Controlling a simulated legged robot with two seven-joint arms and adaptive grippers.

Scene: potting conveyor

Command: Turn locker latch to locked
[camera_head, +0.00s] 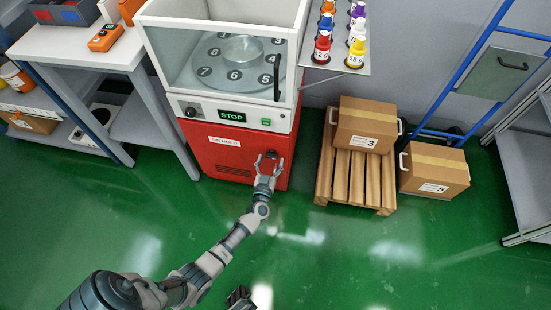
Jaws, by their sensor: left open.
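The red locker (235,158) forms the base of the machine and carries a white label (225,141). A small dark latch (271,154) sits at the right of its front. My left gripper (267,160) is open at the latch, its fingers on either side of it. The fingers partly hide the latch, so its turn position and any contact cannot be told. A dark end of what looks like my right gripper (240,294) shows at the bottom edge, too little to tell its state.
Above the locker is a panel with a green STOP display (232,116) and a glass-fronted chamber with a numbered disc (235,72). A pallet (342,178) with a carton (365,125) stands at right, another carton (436,171) beside it. A white table (75,46) is left. The green floor in front is clear.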

